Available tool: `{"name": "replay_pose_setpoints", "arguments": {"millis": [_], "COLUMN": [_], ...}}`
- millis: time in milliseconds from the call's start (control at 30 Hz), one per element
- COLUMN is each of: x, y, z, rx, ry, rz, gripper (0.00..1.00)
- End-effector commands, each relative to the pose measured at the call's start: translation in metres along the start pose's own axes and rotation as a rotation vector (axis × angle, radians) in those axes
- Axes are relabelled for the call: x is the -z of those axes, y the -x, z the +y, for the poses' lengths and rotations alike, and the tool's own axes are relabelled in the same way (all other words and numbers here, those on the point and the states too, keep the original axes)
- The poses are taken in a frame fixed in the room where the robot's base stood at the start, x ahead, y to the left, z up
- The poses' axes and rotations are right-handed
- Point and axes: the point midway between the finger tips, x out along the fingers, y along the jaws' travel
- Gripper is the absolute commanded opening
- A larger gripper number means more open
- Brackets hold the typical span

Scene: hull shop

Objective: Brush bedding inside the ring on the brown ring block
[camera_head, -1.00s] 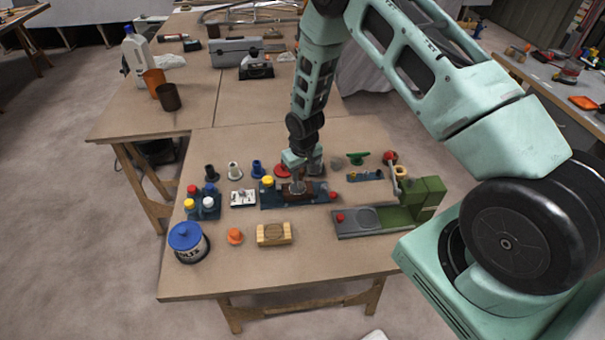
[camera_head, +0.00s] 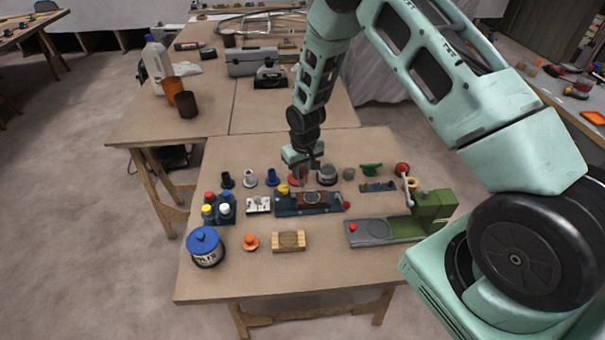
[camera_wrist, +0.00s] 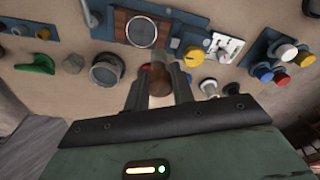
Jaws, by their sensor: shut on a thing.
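The brown ring block (camera_head: 322,204) sits in a blue fixture (camera_head: 285,209) at the middle of the table. In the wrist view the brown block (camera_wrist: 122,20) shows a pale ring (camera_wrist: 142,32) with a greyish inside; I cannot tell whether that is bedding. My gripper (camera_head: 302,172) is behind the block, above the table and apart from it. In the wrist view my gripper (camera_wrist: 160,82) is shut on a brown, round-sided thing (camera_wrist: 159,80), perhaps the brush handle.
A red disc (camera_head: 294,182) lies below my gripper, with a dark round tin (camera_head: 327,175) beside it. Small bottles (camera_head: 224,210) and a blue-lidded tub (camera_head: 206,248) stand left. A green machine (camera_head: 430,212) stands right.

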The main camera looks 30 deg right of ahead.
Motion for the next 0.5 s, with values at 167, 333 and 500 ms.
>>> {"name": "replay_pose_setpoints", "arguments": {"millis": [167, 333, 500], "x": [0.005, 0.006, 0.006], "y": [0.018, 0.025, 0.024], "z": [-0.001, -0.001, -0.001], "rx": [0.0, 0.0, 0.0], "ry": [0.0, 0.0, 0.0], "rz": [0.002, 0.001, 0.0], "gripper": [0.01, 0.01, 0.01]}}
